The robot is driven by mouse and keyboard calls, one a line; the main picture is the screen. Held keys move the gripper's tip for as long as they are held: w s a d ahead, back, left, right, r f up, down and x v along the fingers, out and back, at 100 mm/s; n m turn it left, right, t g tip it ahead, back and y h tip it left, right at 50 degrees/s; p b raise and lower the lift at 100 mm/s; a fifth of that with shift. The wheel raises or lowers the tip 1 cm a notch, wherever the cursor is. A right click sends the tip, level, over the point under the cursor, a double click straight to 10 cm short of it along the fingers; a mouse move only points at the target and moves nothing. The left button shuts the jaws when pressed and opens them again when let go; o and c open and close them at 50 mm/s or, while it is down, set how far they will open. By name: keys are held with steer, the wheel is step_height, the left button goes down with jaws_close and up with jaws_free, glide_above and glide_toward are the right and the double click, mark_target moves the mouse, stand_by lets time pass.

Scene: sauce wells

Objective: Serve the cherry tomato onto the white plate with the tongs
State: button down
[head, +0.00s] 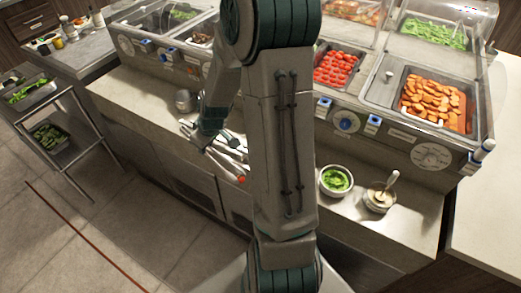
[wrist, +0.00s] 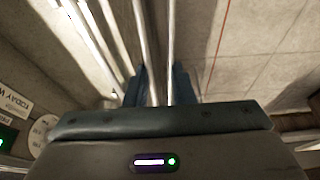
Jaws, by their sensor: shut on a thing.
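My gripper (head: 205,142) is at the counter's front edge, left of my arm in the head view. In the wrist view its two dark fingers (wrist: 158,84) are shut on the metal tongs (wrist: 147,45), whose two arms run between them. The tongs (head: 228,164) slant down to the right in the head view. A small red cherry tomato (head: 241,179) shows at their far end; I cannot tell whether it is firmly gripped. More red tomatoes fill a well (head: 335,68) right of my arm. I cannot make out the white plate; my arm hides part of the counter.
A bowl of greens (head: 337,180) and a jar with a spoon (head: 380,198) stand on the counter at right. A metal pot (head: 185,100) stands left of my gripper. A shelf cart (head: 50,135) stands at far left. Open floor (head: 110,220) lies in front.

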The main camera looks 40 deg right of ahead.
steer(key=s+d+r+n+g+y, duration=0.35)
steer(key=s+d+n, duration=0.65)
steer(key=s+n, duration=0.4)
step_height(320, 180, down, 7)
steer(key=b, duration=0.5)
steer(key=shift+s+h+b, duration=0.15)
steer(key=shift+h+b, duration=0.25)
steer(key=shift+h, duration=0.05)
steer(key=shift+d, duration=0.1)
steer(key=c, duration=1.7)
jaws_free()
step_height(320, 180, up, 9)
steer(key=p, duration=0.7)
